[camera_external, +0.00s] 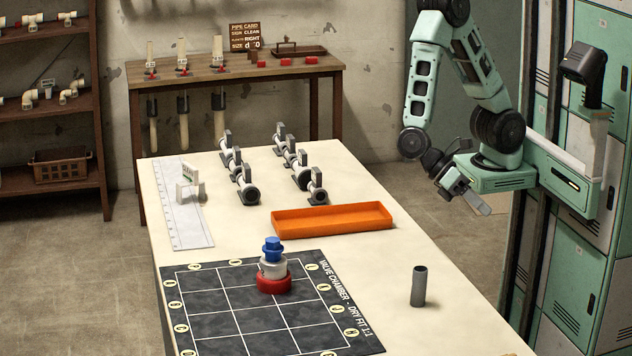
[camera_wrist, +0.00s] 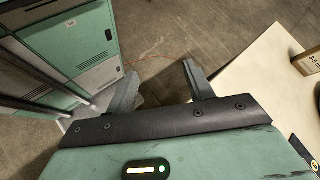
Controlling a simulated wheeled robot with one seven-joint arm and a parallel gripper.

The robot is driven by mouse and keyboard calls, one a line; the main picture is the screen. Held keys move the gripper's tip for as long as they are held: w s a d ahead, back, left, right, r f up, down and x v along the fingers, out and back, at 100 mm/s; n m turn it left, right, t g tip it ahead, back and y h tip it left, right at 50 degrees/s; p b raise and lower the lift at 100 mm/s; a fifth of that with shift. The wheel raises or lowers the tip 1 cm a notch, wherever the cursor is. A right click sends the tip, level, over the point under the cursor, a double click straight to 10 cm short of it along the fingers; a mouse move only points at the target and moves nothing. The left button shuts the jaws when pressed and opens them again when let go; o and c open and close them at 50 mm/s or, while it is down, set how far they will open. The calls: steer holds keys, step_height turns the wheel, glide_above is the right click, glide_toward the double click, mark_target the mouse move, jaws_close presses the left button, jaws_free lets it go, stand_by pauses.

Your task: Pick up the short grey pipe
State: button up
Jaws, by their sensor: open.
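The short grey pipe (camera_external: 418,286) stands upright on the cream table, right of the dark grid mat and toward the front. My gripper (camera_external: 468,195) is open and empty, up beyond the table's right edge and well away from the pipe. In the wrist view its two fingers (camera_wrist: 158,88) are spread apart, with floor and the table's edge beyond them. The pipe does not show in the wrist view.
An orange tray (camera_external: 332,219) lies behind the pipe. The dark grid mat (camera_external: 215,316) carries a stacked red, white and blue piece (camera_external: 273,268). Several grey-and-white pipe fittings (camera_external: 247,190) stand farther back. Table surface around the pipe is clear.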

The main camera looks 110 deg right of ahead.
steer(key=w+a+f+m+t+y+b, duration=0.2)
steer(key=w+a+f+m+y, duration=0.15)
steer(key=w+m+y, duration=0.35)
steer(key=m+t+y+b, duration=0.2)
steer(key=m+t+y, duration=0.1)
steer(key=m+t, duration=0.35)
glide_toward(420, 277)
steer(key=s+d, duration=0.1)
steer(key=s+d+f, duration=0.1)
steer(key=d, duration=0.1)
steer(key=shift+d+m, duration=0.1)
steer(key=shift+m, duration=0.25)
steer(key=shift+w+t, duration=0.25)
steer(key=a, duration=0.6)
steer(key=shift+w+a+p, duration=0.25)
steer(key=shift+a+p, duration=0.05)
steer(key=shift+p, duration=0.1)
steer(key=shift+w+a+r, duration=0.1)
steer(key=shift+w+a, duration=0.1)
steer(key=shift+a, duration=1.1)
steer(key=shift+w+a+r, duration=0.15)
steer(key=shift+w+a, duration=0.05)
steer(key=shift+a, duration=1.1)
steer(key=c, duration=1)
